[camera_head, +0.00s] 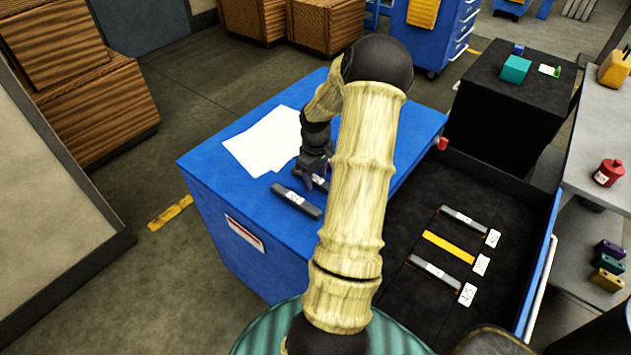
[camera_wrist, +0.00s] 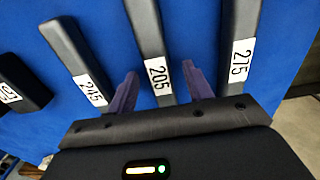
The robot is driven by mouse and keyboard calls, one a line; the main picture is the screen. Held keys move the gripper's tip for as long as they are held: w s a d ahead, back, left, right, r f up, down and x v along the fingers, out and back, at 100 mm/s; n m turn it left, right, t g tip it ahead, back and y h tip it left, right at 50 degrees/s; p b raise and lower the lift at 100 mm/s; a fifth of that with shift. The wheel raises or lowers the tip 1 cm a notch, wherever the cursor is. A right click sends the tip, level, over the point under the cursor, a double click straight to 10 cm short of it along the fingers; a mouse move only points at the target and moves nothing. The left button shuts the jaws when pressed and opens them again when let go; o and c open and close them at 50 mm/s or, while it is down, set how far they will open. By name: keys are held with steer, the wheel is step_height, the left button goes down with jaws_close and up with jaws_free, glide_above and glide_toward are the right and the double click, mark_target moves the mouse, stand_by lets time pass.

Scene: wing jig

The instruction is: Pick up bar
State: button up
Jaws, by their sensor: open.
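Several dark grey bars with white number labels lie on a blue top. In the wrist view, the bar labelled 205 (camera_wrist: 146,40) lies in line between my gripper's (camera_wrist: 159,70) two purple fingers. The fingers are open, and I cannot tell their height above the bar. The bar labelled 245 (camera_wrist: 68,50) lies to the left and the bar labelled 275 (camera_wrist: 240,30) to the right. In the head view, my gripper (camera_head: 315,177) is low over the blue cabinet top, beside a dark bar (camera_head: 296,200). My arm hides part of the top.
A fourth bar (camera_wrist: 22,82) lies at the wrist view's left edge. White paper sheets (camera_head: 262,143) lie on the blue cabinet (camera_head: 225,170). To the right, an open dark drawer (camera_head: 400,215) holds grey bars (camera_head: 436,273), a yellow strip (camera_head: 449,248) and white tags.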

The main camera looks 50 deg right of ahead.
mark_target(316, 178)
stand_by(0.4)
jaws_close()
steer(key=shift+r, duration=0.1)
step_height(316, 178, up, 10)
stand_by(0.6)
stand_by(0.4)
